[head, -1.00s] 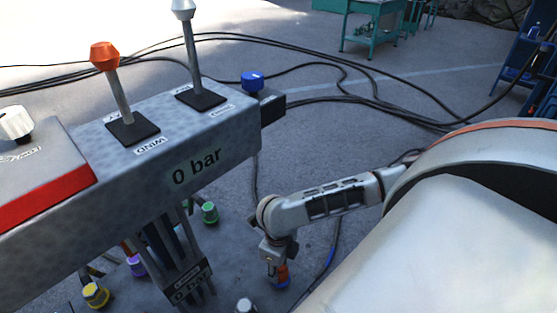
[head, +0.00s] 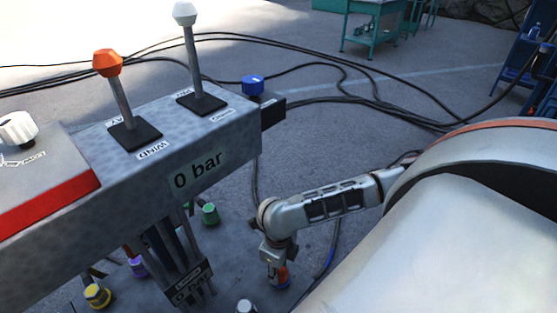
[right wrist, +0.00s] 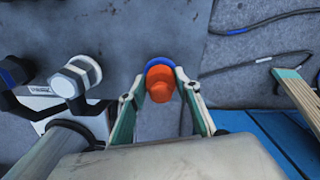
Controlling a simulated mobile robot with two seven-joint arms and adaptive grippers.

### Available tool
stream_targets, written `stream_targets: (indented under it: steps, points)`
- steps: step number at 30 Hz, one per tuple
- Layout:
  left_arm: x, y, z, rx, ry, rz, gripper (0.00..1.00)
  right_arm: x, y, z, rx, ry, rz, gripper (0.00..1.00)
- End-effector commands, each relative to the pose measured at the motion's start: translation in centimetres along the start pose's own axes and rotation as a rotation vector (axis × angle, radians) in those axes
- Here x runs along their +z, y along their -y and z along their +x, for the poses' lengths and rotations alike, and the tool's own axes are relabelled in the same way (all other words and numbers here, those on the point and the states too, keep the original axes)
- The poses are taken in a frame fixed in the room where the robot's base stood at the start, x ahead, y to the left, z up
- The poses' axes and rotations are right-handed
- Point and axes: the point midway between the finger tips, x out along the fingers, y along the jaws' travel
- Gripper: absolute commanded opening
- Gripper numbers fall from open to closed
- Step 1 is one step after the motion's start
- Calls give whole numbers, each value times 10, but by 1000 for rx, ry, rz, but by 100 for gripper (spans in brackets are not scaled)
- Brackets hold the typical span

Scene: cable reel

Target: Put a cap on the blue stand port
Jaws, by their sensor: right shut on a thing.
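My right gripper (head: 275,268) comes down at the lower middle of the head view, beside the grey console. It is shut on an orange cap (right wrist: 160,78), whose rounded end shows between the fingers (right wrist: 160,98) in the right wrist view. The blue stand port (right wrist: 158,63) shows as a blue rim just behind the cap; it also shows below the gripper in the head view (head: 279,284). Cap and port overlap in the picture, and I cannot tell how fully the cap is seated. My left gripper is not in view.
The console (head: 180,150) with orange and white levers fills the left. Green (head: 210,213), purple (head: 138,266) and yellow (head: 97,295) ports stand on the base below. A large pale cylinder (head: 460,250) fills the right. Black cables (head: 360,90) lie on the floor.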

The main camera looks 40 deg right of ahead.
Motion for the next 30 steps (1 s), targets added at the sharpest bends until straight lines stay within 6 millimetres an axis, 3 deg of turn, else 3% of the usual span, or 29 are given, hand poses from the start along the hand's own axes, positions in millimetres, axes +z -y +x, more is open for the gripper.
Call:
stream_targets:
  steps: [26, 27, 29, 30]
  points:
    - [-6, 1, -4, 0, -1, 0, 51, 0, 0, 6, 0, 0, 0, 11]
    - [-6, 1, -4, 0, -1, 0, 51, 0, 0, 6, 0, 0, 0, 40]
    - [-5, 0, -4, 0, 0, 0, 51, 0, 0, 6, 0, 0, 0, 52]
    - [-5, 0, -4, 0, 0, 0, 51, 0, 0, 6, 0, 0, 0, 52]
